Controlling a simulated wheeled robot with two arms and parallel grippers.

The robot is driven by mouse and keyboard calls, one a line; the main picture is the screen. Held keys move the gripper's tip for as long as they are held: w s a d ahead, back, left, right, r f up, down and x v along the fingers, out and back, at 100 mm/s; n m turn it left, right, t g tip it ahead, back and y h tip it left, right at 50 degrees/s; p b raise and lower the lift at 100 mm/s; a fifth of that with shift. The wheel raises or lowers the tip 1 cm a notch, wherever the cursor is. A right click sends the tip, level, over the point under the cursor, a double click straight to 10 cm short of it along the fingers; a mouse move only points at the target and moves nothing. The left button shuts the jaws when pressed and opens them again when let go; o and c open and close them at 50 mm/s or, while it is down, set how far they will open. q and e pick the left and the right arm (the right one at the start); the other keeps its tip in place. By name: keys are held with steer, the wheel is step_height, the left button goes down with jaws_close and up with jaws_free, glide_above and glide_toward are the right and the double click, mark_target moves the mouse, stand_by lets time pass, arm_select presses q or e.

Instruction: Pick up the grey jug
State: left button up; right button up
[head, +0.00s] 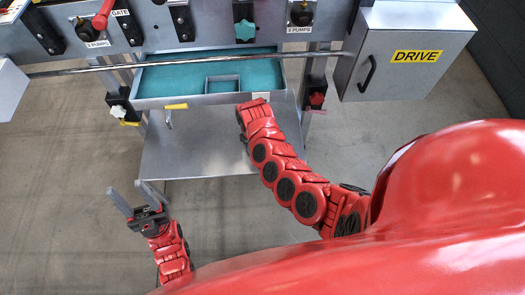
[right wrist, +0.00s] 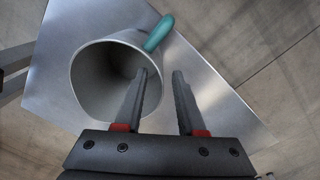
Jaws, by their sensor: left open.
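The grey jug (right wrist: 90,85) shows in the right wrist view with its round mouth facing the camera and a teal handle (right wrist: 158,33) at its upper right. My right gripper (right wrist: 159,75) is open over it. One finger overlaps the jug's mouth in the picture and the other is to the right of the jug's wall. I cannot tell whether either touches it. In the head view I cannot make out the jug, and my right gripper is hidden at the end of my right arm. My left gripper (head: 128,187) is open and empty, low at the left, away from the machine.
A metal shelf (head: 190,155) juts out below a teal-lined drawer (head: 170,82) on the machine. A long rail (head: 90,68) crosses in front of the machine. A DRIVE box (head: 400,60) stands at the right. The floor around my left gripper is clear.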

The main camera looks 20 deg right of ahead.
steer(key=shift+w+a+f+b, duration=0.1)
steer(key=shift+f+b, duration=0.6)
steer(key=shift+f, duration=0.65)
steer(key=shift+w+f+b, duration=0.1)
steer(key=shift+f+b, duration=0.55)
steer(key=shift+f, duration=0.65)
jaws_close()
